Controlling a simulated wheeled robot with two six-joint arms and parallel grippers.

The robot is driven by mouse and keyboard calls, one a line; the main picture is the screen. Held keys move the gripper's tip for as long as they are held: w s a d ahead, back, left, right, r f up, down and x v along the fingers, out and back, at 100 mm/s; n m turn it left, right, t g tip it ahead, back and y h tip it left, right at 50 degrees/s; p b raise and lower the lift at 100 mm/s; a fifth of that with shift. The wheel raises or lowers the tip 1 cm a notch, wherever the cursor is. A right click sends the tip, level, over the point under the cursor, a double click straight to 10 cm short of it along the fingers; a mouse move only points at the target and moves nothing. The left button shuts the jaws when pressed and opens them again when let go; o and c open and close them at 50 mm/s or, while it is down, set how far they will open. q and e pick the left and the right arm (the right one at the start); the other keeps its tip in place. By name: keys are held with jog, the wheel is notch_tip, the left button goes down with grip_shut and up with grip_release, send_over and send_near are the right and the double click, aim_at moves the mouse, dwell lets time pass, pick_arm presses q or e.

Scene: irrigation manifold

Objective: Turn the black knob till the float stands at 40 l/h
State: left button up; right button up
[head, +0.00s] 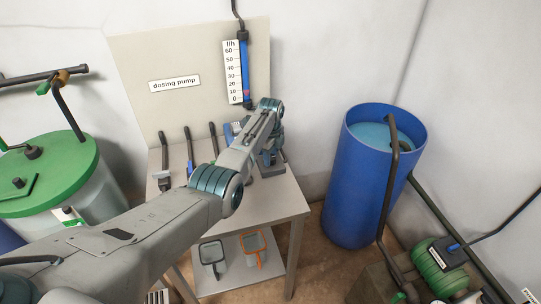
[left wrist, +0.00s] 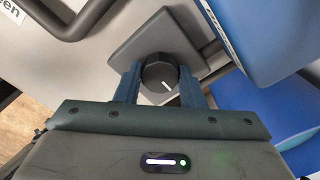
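The black knob (left wrist: 160,72) sits on a dark grey plate in the left wrist view, its white mark pointing down and to the right. My left gripper (left wrist: 159,78) has one blue finger at each side of the knob, and both seem to touch it. In the head view my left arm hides the knob. The flow gauge (head: 244,70) stands upright on the back panel, with a blue tube beside a white l/h scale. The small reddish float (head: 247,92) is low in the tube, at about 10. My right gripper is not in view.
The gauge is above a grey bench (head: 290,205) holding several black-handled tools. A "dosing pump" label (head: 174,84) is on the panel. A blue barrel (head: 352,190) stands to the right, a green-lidded tank (head: 60,165) to the left. A blue object (left wrist: 275,40) is close right of the gripper.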

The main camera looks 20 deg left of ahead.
pick_arm(q)
jog(key=shift+c, duration=0.8)
jog(key=n, duration=0.3)
jog(key=shift+r+p, duration=0.1)
jog(key=shift+p, duration=0.3)
jog(key=n, duration=0.4)
jog(key=shift+n+p, duration=0.3)
jog(key=shift+n, duration=1.1)
jog(key=n, duration=0.2)
jog(key=shift+n, duration=0.3)
jog(key=n, duration=0.4)
jog(key=shift+w+n+p, duration=0.1)
jog(key=shift+n+p, duration=0.2)
jog(key=shift+p, duration=0.05)
jog(key=n, duration=0.5)
jog(key=shift+r, duration=0.1)
jog(key=n, duration=0.9)
jog(key=shift+w+n+p, duration=0.1)
jog(key=shift+n+p, duration=0.2)
jog(key=shift+n, duration=0.5)
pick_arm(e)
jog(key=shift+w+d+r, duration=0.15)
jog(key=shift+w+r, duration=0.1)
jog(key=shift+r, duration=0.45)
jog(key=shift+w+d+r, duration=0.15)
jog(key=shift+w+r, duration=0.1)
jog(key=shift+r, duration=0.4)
